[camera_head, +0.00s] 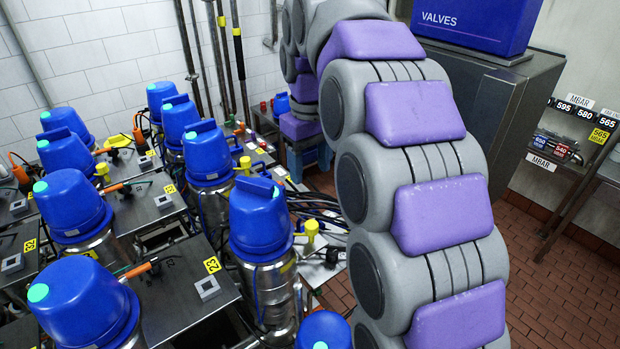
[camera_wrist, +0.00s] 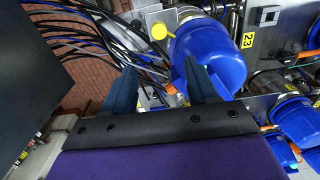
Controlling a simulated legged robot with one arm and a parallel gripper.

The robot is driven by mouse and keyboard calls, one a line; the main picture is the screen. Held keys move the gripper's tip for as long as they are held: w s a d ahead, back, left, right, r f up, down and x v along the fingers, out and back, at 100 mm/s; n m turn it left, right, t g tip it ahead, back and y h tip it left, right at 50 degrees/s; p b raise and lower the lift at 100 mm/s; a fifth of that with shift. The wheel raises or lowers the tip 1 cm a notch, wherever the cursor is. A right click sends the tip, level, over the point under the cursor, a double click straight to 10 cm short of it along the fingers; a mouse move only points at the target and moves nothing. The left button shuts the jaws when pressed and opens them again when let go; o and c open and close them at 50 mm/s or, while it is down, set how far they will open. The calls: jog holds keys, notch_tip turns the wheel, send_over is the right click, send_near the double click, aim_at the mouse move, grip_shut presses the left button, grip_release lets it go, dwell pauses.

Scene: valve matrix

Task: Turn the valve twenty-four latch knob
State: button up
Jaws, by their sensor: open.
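My gripper (camera_wrist: 158,67) is open and empty in the wrist view, its two dark blue fingers apart. Beyond the right finger is a blue valve cap (camera_wrist: 208,52), partly covered by that finger. A yellow knob (camera_wrist: 159,30) stands beside this cap, beyond the gap between the fingers. Contact cannot be told. A plate labelled 23 (camera_wrist: 247,41) is right of the cap. In the head view, the label 23 (camera_head: 211,265) lies left of a tall blue-capped valve (camera_head: 260,220), with a yellow knob (camera_head: 311,230) to its right. No label 24 is readable. My gripper is hidden there.
Several other blue-capped valves (camera_head: 72,210) stand in rows at left, with orange handles (camera_head: 140,268) and metal plates between. Black cables (camera_wrist: 90,45) run beside the yellow knob. A dark cabinet (camera_head: 500,100) stands behind my arm. Brick floor (camera_head: 565,295) is clear at right.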

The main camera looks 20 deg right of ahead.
jog(key=shift+r, duration=0.95)
jog(key=s+f+m+g+b, duration=0.1)
jog(key=s+f+m+b, duration=0.3)
jog(key=s+f+b, duration=1)
jog(key=s+f, duration=1.8)
jog(key=f, duration=0.2)
jog(key=shift+s+d+f+g+b, duration=0.15)
jog(key=shift+s+g+b, duration=0.2)
jog(key=shift+g+b, duration=0.05)
jog(key=shift+c, duration=0.3)
jog(key=shift+c, duration=0.9)
jog(key=shift+d+m, duration=0.15)
jog(key=shift+m, duration=0.15)
jog(key=shift+c, duration=0.3)
